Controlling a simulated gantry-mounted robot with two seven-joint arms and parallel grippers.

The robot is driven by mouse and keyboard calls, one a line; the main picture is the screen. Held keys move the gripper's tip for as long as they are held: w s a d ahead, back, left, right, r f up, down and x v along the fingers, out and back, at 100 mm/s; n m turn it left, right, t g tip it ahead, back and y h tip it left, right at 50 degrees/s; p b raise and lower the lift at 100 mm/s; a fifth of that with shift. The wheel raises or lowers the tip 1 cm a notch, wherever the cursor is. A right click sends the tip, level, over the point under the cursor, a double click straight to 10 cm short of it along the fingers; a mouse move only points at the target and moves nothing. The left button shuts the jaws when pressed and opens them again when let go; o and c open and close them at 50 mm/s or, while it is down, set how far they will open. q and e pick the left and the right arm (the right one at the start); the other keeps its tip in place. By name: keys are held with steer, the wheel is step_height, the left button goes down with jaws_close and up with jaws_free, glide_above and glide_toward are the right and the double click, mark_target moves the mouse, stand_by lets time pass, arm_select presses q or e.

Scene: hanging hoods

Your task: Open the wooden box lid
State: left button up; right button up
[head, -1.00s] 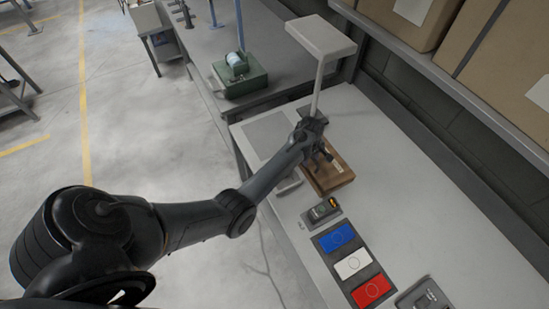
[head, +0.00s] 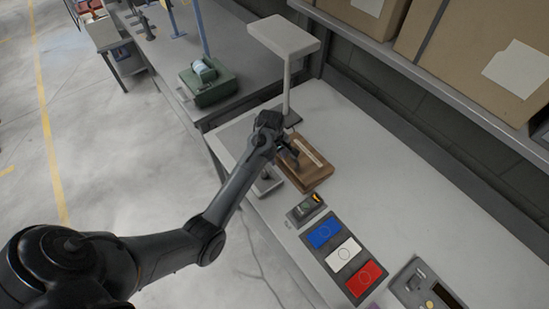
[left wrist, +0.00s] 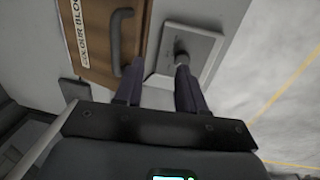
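The wooden box (head: 317,174) lies on the light workbench, with its lid flat. In the left wrist view the brown box (left wrist: 101,62) shows a white label strip with dark lettering and a dark curved handle (left wrist: 119,40). My left gripper (head: 290,161) is over the left part of the box in the head view and hides some of it. In the left wrist view its two fingers (left wrist: 159,78) are apart with nothing between them. The left finger is close to the handle's lower end; I cannot tell if they touch. My right gripper is not in view.
A grey plate with a dark knob (left wrist: 206,42) lies beside the box, near the right finger. A lamp post (head: 287,85) stands behind. A small device (head: 306,209) and a tray with blue, white and red blocks (head: 342,252) lie in front. Bench right of the box is clear.

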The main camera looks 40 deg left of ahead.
arm_select(q)
steer(key=shift+s+f, duration=0.5)
steer(key=shift+s, duration=0.05)
steer(key=shift+c, duration=0.2)
